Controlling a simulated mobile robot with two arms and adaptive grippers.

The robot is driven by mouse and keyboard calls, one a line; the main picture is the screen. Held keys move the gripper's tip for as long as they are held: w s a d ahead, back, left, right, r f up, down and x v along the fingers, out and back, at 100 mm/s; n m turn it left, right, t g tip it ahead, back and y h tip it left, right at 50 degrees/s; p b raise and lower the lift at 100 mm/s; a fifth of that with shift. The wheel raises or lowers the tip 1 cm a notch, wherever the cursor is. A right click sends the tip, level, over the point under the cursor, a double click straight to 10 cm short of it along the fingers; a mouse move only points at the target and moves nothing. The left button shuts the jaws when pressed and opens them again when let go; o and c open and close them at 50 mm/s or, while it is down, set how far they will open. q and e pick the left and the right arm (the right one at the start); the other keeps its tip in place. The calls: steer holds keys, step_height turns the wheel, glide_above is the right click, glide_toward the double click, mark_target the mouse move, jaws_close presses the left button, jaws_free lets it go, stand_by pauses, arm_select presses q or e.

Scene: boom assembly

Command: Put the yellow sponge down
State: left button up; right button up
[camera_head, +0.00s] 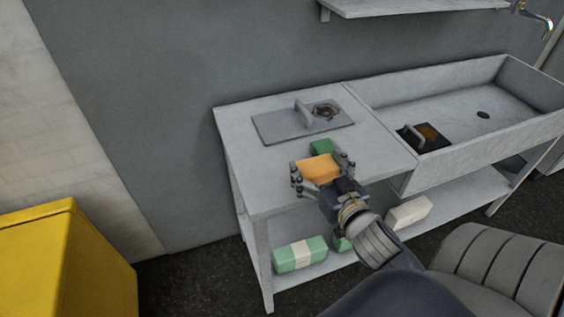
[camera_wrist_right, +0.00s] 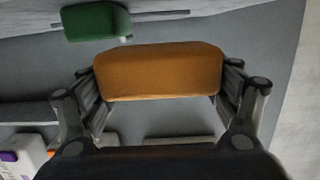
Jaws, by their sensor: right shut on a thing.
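The yellow sponge, orange-yellow here (camera_head: 317,170), is held between the fingers of my right gripper (camera_head: 321,166) over the front part of the grey table (camera_head: 243,172). It also shows in the right wrist view (camera_wrist_right: 160,72), spanning the two fingers. The right gripper is shut on its two ends. I cannot tell if the sponge touches the tabletop. A green sponge (camera_head: 321,147) is just behind it, partly hidden, and also shows in the right wrist view (camera_wrist_right: 97,22). My left gripper is not in view.
A grey plate with a handle (camera_head: 288,124) lies at the back of the tabletop. A sink basin (camera_head: 470,105) with a dark handled item (camera_head: 424,138) is on the right. Green and white packs (camera_head: 300,254) sit on the lower shelf. A yellow box (camera_head: 65,260) stands at left.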

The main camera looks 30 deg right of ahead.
steer(key=p, duration=0.1)
glide_above(282, 174)
steer(key=s, duration=0.1)
steer(key=shift+s+d+f, duration=0.2)
steer(key=shift+d+f, duration=0.15)
steer(key=shift+d, duration=0.05)
steer(key=shift+w+a, duration=0.35)
steer(key=shift+w, duration=0.5)
step_height(282, 174, down, 4)
steer(key=shift+r, duration=0.1)
steer(key=shift+s, duration=0.1)
steer(key=o, duration=0.8)
